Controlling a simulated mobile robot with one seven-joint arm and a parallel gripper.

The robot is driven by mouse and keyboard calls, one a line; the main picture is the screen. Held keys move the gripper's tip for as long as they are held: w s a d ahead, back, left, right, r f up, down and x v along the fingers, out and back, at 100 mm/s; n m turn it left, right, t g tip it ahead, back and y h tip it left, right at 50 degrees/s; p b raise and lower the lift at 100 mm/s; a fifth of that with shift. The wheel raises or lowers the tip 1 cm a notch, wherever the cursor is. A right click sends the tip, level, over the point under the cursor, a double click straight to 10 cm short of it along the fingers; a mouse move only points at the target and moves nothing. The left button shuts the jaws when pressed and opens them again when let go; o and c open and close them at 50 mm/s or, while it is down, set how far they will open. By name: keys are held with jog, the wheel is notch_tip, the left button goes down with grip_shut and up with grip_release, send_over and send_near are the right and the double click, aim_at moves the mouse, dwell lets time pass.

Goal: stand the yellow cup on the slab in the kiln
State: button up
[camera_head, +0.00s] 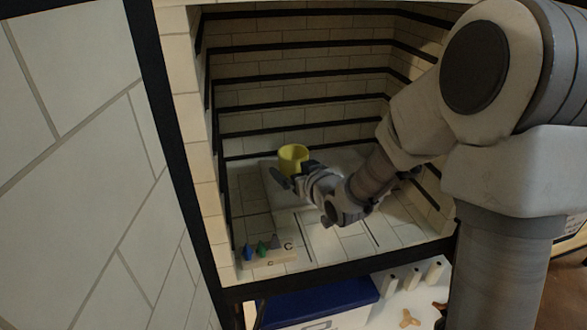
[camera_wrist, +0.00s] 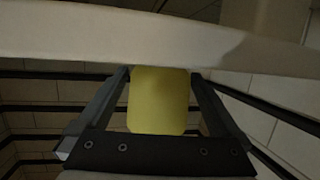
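The yellow cup (camera_head: 292,156) is upright in the kiln, toward the back of its floor. My gripper (camera_head: 293,173) is at the cup, with its fingers on either side. In the wrist view the cup (camera_wrist: 158,103) fills the space between the two fingers (camera_wrist: 159,100), which look shut on it. A pale band (camera_wrist: 120,45) crosses that view and hides one end of the cup; I cannot tell what it is. The pale slab (camera_head: 275,198) lies on the kiln floor below the cup, partly hidden by my gripper. Whether the cup touches it is unclear.
A small block with blue, green and grey cones (camera_head: 268,257) stands at the kiln's front left. Brick walls with dark grooves (camera_head: 300,75) enclose the back and sides. A dark front sill (camera_head: 340,270) borders the opening. A blue-topped box (camera_head: 320,300) sits below.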

jog(key=shift+r, duration=0.15)
jog(key=shift+r+p, duration=0.2)
jog(key=shift+p, duration=0.15)
jog(key=v, duration=0.9)
jog(key=shift+s+d+f, duration=0.1)
jog(key=shift+f, duration=0.05)
jog(key=shift+f+b, duration=0.1)
jog(key=shift+b, duration=0.45)
jog(key=s+b, duration=0.1)
jog(key=b, duration=0.1)
jog(key=shift+d+b, duration=0.15)
jog(key=shift+b, duration=0.25)
jog(key=shift+s+d+r+b, duration=0.35)
jog(key=shift+s+r+b, duration=0.25)
jog(key=shift+b, duration=0.6)
